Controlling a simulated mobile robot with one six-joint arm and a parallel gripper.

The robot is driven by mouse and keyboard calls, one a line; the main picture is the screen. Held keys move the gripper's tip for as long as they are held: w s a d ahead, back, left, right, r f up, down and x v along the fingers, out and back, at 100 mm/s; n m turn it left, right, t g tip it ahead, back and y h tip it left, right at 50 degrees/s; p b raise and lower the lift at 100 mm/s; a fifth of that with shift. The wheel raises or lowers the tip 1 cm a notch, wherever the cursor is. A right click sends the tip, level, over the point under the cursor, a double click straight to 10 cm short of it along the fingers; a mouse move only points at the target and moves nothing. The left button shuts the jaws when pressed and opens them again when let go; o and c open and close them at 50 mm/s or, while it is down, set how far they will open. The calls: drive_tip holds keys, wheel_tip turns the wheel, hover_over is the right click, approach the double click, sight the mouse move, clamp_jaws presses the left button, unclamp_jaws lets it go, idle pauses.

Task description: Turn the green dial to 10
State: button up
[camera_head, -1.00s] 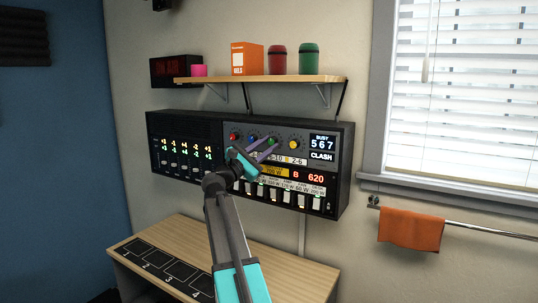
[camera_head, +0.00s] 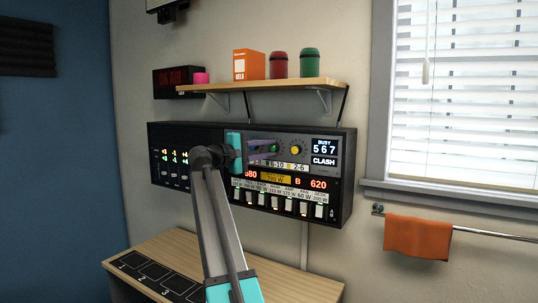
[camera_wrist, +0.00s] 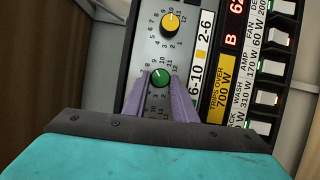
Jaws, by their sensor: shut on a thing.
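The green dial (camera_wrist: 160,77) is a round knob with a pale pointer mark and a ring of numbers on the grey panel. A 6-10 label (camera_wrist: 196,80) lies beside it. The two purple fingers of my gripper (camera_wrist: 162,82) are on either side of the knob, shut on it. The pointer's exact number is hard to read. In the head view the green dial (camera_head: 274,148) is partly covered by the fingers, and my teal gripper body hides the panel to its left.
A yellow dial (camera_head: 295,150) with a 2-6 label is to the right of the green one. Lit displays (camera_head: 318,184) and a row of white switches (camera_head: 290,207) are below. A wooden shelf (camera_head: 262,86) with jars and a box overhangs the panel.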

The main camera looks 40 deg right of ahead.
drive_tip(key=m+y+b, duration=0.1)
drive_tip(key=m, duration=0.2)
drive_tip(key=shift+w+r, duration=0.1)
drive_tip(key=shift+r+m+t+y+b, duration=0.15)
drive_tip(key=shift+m+t+y, duration=0.25)
drive_tip(key=shift+m, duration=0.4)
drive_tip(key=shift+r+m+t+y+b, duration=0.1)
drive_tip(key=shift+m+t+y+b, duration=0.2)
drive_tip(key=shift+m, duration=0.5)
drive_tip(key=o, duration=1)
drive_tip(key=shift+a, duration=0.1)
drive_tip(key=shift+o, duration=0.2)
drive_tip(key=s+b+v, duration=0.1)
drive_tip(key=v, duration=1.2)
drive_tip(key=shift+w+a+r, duration=0.2)
drive_tip(key=shift+w+a, duration=0.1)
drive_tip(key=shift+w, duration=0.1)
